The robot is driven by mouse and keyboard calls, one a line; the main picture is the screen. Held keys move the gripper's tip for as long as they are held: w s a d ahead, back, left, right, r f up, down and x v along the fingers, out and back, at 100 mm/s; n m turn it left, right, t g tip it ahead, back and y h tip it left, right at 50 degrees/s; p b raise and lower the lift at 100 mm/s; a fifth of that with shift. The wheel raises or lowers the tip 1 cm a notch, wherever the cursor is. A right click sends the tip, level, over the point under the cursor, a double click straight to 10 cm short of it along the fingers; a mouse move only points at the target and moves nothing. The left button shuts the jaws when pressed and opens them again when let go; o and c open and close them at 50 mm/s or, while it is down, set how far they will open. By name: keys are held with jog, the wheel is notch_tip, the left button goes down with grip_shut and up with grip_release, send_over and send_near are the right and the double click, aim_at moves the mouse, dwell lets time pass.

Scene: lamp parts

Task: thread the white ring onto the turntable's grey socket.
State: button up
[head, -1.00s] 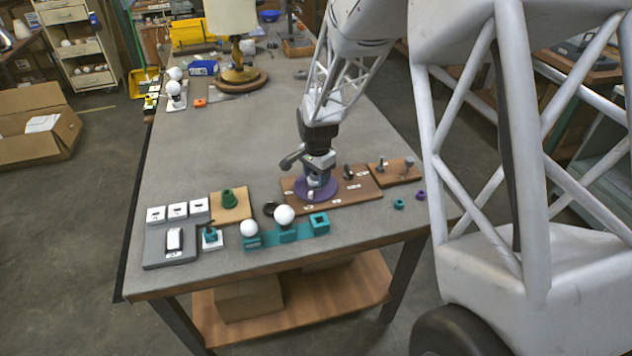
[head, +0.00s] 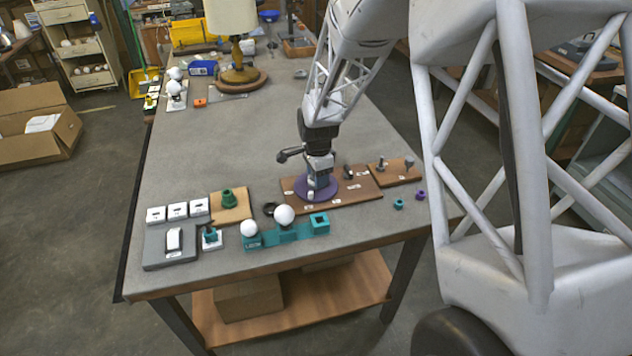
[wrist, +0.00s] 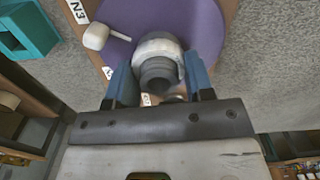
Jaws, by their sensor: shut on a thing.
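The purple turntable (head: 302,192) lies on a brown board; its disc (wrist: 207,30) fills the top of the wrist view. A white knob (wrist: 97,36) sticks up from the disc. The ribbed grey socket (wrist: 158,72) stands between my fingers in the wrist view. The white ring (wrist: 160,46) shows around the socket's far side; its near side is hidden, and I cannot tell how far down it sits. My gripper (wrist: 160,82), with blue fingers, is shut on the ring from both sides. In the head view my gripper (head: 320,180) is upright over the turntable.
The brown board (head: 355,190) carries small labels and dark posts. Left of it are a teal holder (head: 290,234) with white bulbs, a black ring (head: 269,209) and a green part (head: 228,198). A smaller board (head: 395,172) lies at right.

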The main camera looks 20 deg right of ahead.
jog(key=shift+s+f+m, duration=0.1)
jog(key=shift+s+m, duration=0.1)
jog(key=shift+m, duration=2.1)
jog(key=shift+m, duration=0.3)
jog(key=o, duration=1.2)
jog(key=shift+m, duration=0.3)
jog(key=shift+c, duration=0.2)
notch_tip(320, 180, up, 8)
